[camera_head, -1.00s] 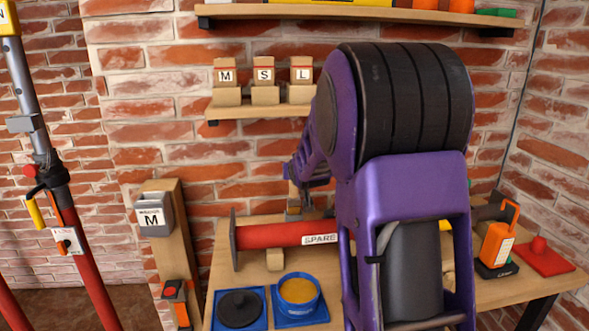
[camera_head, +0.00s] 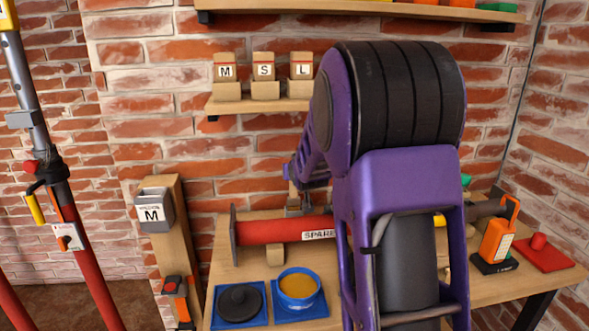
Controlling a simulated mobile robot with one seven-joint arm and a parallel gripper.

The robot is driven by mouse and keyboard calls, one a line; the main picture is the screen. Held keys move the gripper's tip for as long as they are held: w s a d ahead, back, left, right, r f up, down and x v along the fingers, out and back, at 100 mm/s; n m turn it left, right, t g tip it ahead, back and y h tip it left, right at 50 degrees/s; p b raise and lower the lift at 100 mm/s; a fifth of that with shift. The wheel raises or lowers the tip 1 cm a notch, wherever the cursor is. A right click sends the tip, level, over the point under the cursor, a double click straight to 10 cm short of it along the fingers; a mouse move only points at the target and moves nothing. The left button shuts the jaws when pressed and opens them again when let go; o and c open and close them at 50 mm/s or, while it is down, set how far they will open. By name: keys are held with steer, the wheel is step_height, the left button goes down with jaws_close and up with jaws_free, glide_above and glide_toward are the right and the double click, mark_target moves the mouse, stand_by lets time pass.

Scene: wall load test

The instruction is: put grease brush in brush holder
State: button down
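My purple arm fills the middle right of the head view. My gripper (camera_head: 308,175) is beyond the arm, above the red cylinder, and is mostly hidden; its fingers cannot be made out. A small tan and grey upright piece (camera_head: 294,200) shows just below it, behind the cylinder. I cannot tell whether this is the grease brush or its holder, or whether my gripper touches it. A blue pot of orange-yellow grease (camera_head: 299,286) stands open on a blue tray. No brush is clearly visible in the pot.
A red cylinder marked SPARE (camera_head: 280,230) lies across the wooden bench (camera_head: 235,270). A black lid (camera_head: 240,301) lies left of the pot. An orange lamp-like device (camera_head: 498,240) and a red block (camera_head: 545,252) stand right. A shelf (camera_head: 262,105) holds blocks marked M, S, L.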

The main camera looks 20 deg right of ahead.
steer(key=shift+f, duration=0.35)
steer(key=c, duration=0.6)
jaws_free()
steer(key=shift+o, duration=0.2)
steer(key=o, duration=0.5)
steer(key=shift+o, duration=0.2)
